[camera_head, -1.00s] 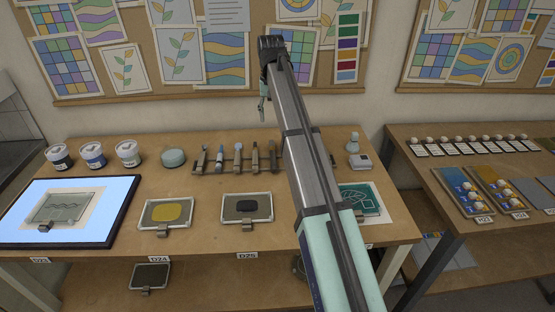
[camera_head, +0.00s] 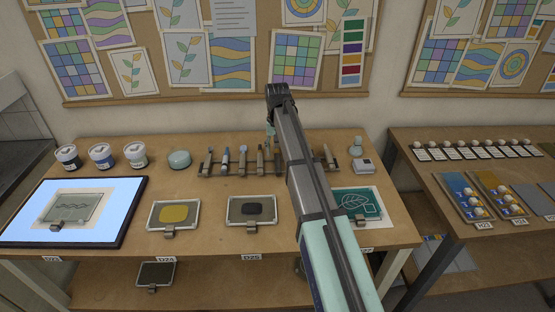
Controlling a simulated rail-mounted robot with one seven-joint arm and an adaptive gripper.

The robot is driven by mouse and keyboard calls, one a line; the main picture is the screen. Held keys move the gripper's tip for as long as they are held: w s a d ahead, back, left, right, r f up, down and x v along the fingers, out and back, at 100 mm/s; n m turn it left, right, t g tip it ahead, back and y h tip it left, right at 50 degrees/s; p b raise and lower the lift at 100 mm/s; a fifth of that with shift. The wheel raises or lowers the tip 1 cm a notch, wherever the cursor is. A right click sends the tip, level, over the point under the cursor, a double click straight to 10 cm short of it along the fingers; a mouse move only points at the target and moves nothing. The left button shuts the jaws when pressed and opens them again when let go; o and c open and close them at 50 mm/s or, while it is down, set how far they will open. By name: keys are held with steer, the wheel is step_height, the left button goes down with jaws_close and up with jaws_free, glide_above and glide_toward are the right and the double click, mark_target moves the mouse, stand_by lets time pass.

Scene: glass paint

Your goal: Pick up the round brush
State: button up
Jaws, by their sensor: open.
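Several upright brushes stand in a dark rack (camera_head: 236,174) at the back of the wooden table. One has a blue tip (camera_head: 225,160), one more stands to its left (camera_head: 208,160), and others stand to its right (camera_head: 243,160) (camera_head: 260,160). Another brush (camera_head: 329,157) shows at the rack's right end. I cannot tell which one is the round brush. My arm hides part of the rack, and whether the fingers surround a brush cannot be told.
A lit panel (camera_head: 128,212) lies at left, with a yellow tray (camera_head: 174,213) and a dark tray (camera_head: 251,210) in front. A small bottle (camera_head: 356,147) stands at right. A pinboard is behind.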

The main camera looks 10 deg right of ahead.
mark_target(278, 158)
steer(key=shift+s+f+p, duration=0.1)
steer(key=shift+f+p, duration=0.25)
steer(key=shift+f, duration=1.35)
jaws_close()
steer(key=shift+r, duration=0.1)
step_height(278, 158, up, 20)
steer(key=b, duration=0.4)
